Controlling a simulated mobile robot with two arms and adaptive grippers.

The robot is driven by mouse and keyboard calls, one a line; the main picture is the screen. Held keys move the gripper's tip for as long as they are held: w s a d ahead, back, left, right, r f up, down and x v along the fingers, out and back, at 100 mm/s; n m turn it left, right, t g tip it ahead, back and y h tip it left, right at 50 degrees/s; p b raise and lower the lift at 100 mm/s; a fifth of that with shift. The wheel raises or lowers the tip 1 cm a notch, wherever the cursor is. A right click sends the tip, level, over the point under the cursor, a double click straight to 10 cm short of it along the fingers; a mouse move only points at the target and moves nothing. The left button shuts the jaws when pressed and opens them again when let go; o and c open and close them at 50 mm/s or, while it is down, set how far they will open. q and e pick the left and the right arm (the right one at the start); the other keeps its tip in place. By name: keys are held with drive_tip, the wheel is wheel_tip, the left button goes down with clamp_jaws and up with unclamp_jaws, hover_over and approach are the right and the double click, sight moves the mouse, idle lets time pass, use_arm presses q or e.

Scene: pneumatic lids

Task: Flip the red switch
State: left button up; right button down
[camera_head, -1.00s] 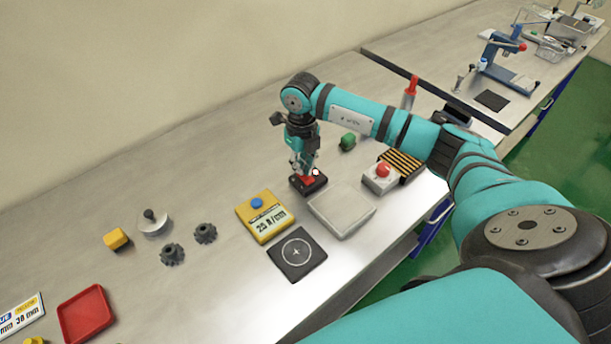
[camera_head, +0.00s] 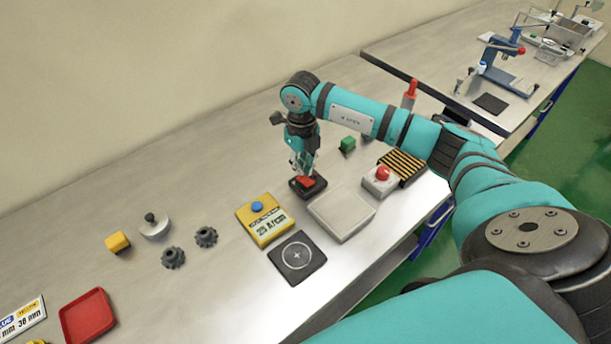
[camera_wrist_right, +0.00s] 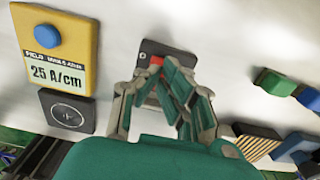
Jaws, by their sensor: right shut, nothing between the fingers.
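The red switch (camera_head: 306,182) sits on a small black base on the bench, left of the grey tray-like plate. In the right wrist view, part of the red switch (camera_wrist_right: 156,60) and its black base (camera_wrist_right: 165,48) show just beyond the fingers. My right gripper (camera_head: 303,170) points down right over the switch, shut and empty. In the right wrist view, the fingers (camera_wrist_right: 160,78) cover part of the switch base. I cannot tell whether the fingertips touch the switch. My left gripper is not in view.
A yellow box with a blue button (camera_head: 257,207) and a black crosshair pad (camera_head: 297,257) lie to the left. The grey plate (camera_head: 342,212), a red push button (camera_head: 383,174), a striped block (camera_head: 405,165) and a green block (camera_head: 347,144) stand to the right.

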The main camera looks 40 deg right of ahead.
sight(303, 178)
drive_tip(key=shift+r+p, duration=1.3)
drive_tip(key=shift+r, duration=1.2)
drive_tip(key=shift+s+f, duration=0.15)
